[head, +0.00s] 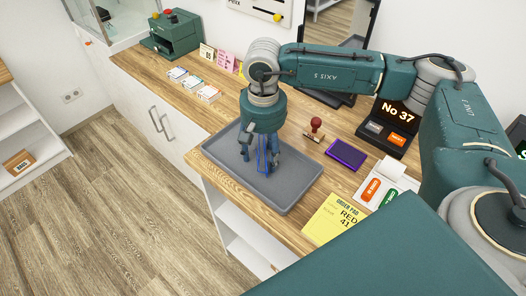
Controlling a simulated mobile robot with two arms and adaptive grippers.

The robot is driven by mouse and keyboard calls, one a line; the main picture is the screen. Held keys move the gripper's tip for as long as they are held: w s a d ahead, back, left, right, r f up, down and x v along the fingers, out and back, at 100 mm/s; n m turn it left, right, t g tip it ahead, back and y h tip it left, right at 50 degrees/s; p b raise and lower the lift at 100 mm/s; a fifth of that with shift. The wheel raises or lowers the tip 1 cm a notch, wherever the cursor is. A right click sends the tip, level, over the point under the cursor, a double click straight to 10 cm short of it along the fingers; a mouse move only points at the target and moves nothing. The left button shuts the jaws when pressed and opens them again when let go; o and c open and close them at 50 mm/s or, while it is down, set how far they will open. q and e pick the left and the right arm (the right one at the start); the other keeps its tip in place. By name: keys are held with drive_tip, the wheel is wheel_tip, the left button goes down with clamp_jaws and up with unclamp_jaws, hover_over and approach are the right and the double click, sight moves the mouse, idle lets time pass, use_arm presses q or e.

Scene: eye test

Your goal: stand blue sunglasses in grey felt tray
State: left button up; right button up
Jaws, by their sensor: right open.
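The grey felt tray (290,192) lies on the wooden counter, near its front edge. The blue sunglasses (262,162) show as thin blue lines, seemingly upright over the tray's middle. My right gripper (261,158) points down over the tray, its fingers open around the sunglasses. The fingers hide much of the sunglasses, and I cannot tell whether they touch them or whether the sunglasses rest on the tray floor. My left gripper is not in view.
A red-knobbed stamp (316,125) and a purple pad (346,154) lie right of the tray. A yellow order pad (336,218) is at lower right. A "No 37" display (392,122) stands behind. Card stacks (192,84) lie at left. The counter's front edge is close to the tray.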

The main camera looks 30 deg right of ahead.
sight(263, 150)
drive_tip(key=shift+r, duration=0.5)
wheel_tip(263, 150, up, 11)
drive_tip(key=b, duration=0.2)
drive_tip(key=shift+r+b, duration=0.15)
drive_tip(key=shift+b, duration=0.2)
